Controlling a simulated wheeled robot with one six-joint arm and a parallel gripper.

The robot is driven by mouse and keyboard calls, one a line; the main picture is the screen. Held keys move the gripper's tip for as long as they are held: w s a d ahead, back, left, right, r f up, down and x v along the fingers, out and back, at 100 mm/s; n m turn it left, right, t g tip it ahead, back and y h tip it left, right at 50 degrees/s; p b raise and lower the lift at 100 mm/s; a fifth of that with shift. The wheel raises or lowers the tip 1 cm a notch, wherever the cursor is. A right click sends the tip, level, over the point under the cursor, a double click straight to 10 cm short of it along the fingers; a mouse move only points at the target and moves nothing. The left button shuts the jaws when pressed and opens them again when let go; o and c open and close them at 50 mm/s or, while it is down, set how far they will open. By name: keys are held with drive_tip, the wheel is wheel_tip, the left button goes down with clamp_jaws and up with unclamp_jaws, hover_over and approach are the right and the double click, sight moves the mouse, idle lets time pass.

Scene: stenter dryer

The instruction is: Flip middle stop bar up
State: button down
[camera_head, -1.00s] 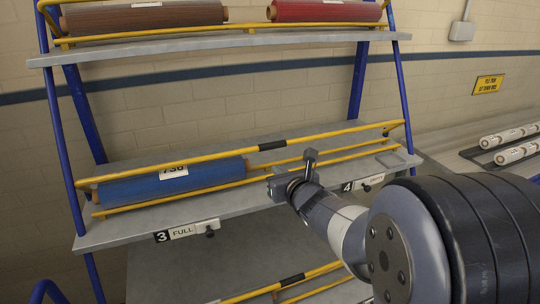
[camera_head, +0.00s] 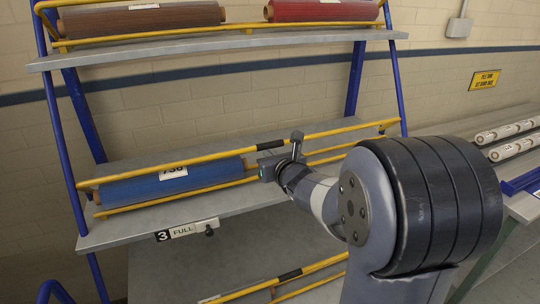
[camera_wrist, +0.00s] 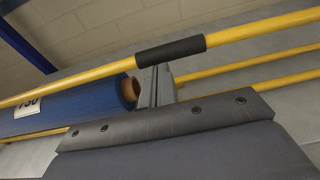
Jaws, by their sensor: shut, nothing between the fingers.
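The middle stop bar (camera_head: 225,155) is a long yellow tube across the front of the middle shelf, with a black grip sleeve that also shows in the wrist view (camera_wrist: 170,50). It runs in front of the blue roll (camera_head: 150,185) and above a lower yellow rail. My gripper (camera_head: 297,138) is shut and empty, and its tip overlaps the bar just right of the sleeve. In the wrist view, my fingers (camera_wrist: 157,84) point up just under the sleeve's left part. I cannot tell whether they touch it.
The middle shelf (camera_head: 230,203) carries a "3 FULL" sign (camera_head: 187,230). The top shelf (camera_head: 200,50) holds a brown roll and a red roll behind another yellow bar. A lower bar (camera_head: 290,275) runs below. A table (camera_head: 523,207) with white rolls stands at the right.

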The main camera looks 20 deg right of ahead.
drive_tip(key=shift+w+r+p, duration=0.2)
drive_tip(key=shift+r+p, duration=0.1)
drive_tip(key=shift+p, duration=0.3)
